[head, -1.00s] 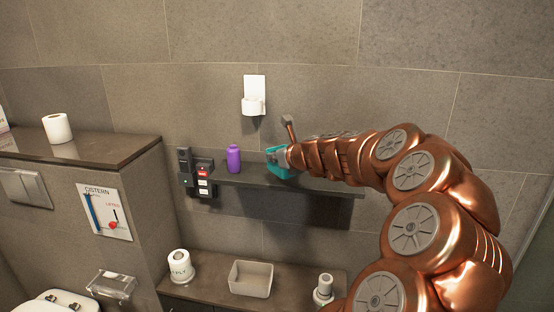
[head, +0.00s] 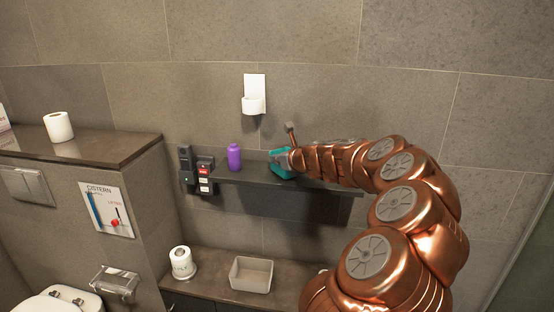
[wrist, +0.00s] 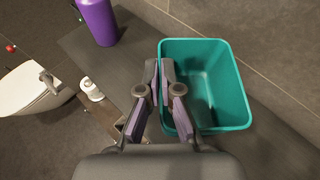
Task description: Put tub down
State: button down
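The teal tub (head: 281,171) is at the wall shelf (head: 325,186), right of the purple bottle. In the head view it appears on or just over the shelf; I cannot tell whether its base touches. In the wrist view the open, empty tub (wrist: 212,85) fills the right of centre. My gripper (wrist: 159,66) is closed at the tub's left wall, one finger outside and one inside, pinching the wall. In the head view my gripper (head: 293,158) is partly hidden by the tub and my arm.
The purple bottle (head: 234,157) stands on the shelf left of the tub, near dark switch boxes (head: 204,176). A white holder (head: 254,95) is on the wall above. Below, a counter (head: 215,284) bears a grey bin (head: 251,274) and a toilet roll (head: 182,262). The shelf's right part looks clear.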

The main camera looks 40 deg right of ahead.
jog(key=shift+f, duration=0.15)
jog(key=shift+f, duration=0.1)
jog(key=c, duration=1.3)
grip_release()
jog(key=b+v, duration=0.2)
jog(key=v, duration=1)
